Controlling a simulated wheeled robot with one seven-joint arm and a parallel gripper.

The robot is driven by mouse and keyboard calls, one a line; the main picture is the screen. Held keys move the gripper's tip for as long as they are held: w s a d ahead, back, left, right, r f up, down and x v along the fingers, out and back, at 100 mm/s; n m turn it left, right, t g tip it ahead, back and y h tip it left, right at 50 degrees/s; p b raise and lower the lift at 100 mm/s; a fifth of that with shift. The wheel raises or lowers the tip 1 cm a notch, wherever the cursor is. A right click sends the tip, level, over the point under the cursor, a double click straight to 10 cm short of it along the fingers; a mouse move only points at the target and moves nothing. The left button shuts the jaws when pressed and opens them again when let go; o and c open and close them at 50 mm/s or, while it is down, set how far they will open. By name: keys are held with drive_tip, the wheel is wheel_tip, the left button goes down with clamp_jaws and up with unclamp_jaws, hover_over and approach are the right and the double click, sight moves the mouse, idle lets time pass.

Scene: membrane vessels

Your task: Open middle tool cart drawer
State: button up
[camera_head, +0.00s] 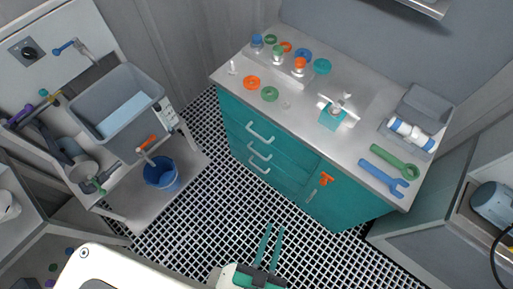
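A teal tool cart (310,197) with a grey top stands right of centre in the head view. Its left front has three stacked drawers with light bar handles. The middle drawer handle (259,155) lies between the upper handle (260,133) and the lower handle (258,168). All three drawers look shut. My gripper (270,232) is at the bottom centre, over the grid floor, with two teal fingers pointing toward the cart. The fingers are apart with nothing visible between them. The gripper is clear of the handles, below them in the picture.
An orange handle (326,179) marks the cart's right door. Rings, bottles, a blue wrench (386,177) and a green wrench (396,162) lie on top. A blue bucket (162,174) and grey sink (118,108) are left. Grid floor (225,205) before the drawers is clear.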

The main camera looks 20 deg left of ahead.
drive_tip(key=w+a+f+n+t+y, duration=0.1)
drive_tip(key=w+f+n+t+y, duration=0.1)
drive_tip(key=w+f+n, duration=0.3)
drive_tip(key=n+g+y, duration=0.8)
drive_tip(key=n+y, duration=0.2)
drive_tip(key=n, duration=0.6)
approach(257, 153)
drive_tip(key=x, duration=1)
drive_tip(key=shift+f, duration=0.35)
clamp_jaws()
